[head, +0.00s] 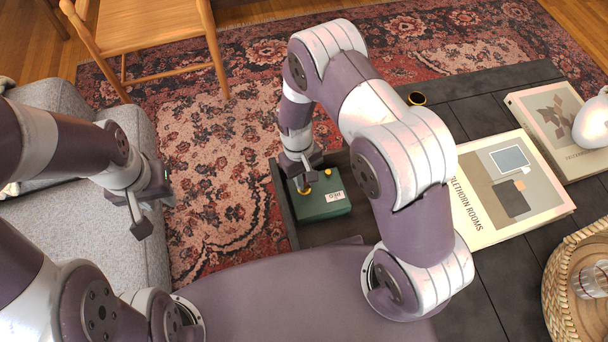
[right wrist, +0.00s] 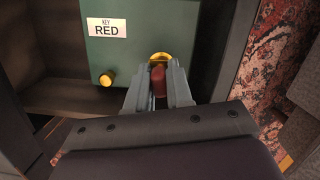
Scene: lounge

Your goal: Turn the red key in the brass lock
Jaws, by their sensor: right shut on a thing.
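The brass lock (right wrist: 161,58) is on the box, partly hidden by my fingers. My right gripper (right wrist: 160,80) is shut on the red key (right wrist: 158,77), whose end is at the lock. I cannot tell the key's exact turn angle. A small brass knob (right wrist: 107,79) is beside the lock. My left gripper (head: 148,212) is over the grey sofa, away from the box, its fingers apart and empty.
Books (head: 508,192) lie on the right of the dark table (head: 487,270). A wicker basket (head: 560,290) is at the lower right and a white object (head: 592,122) at the far right. A grey sofa (head: 80,220) is on the left, a wooden chair (head: 150,30) behind.

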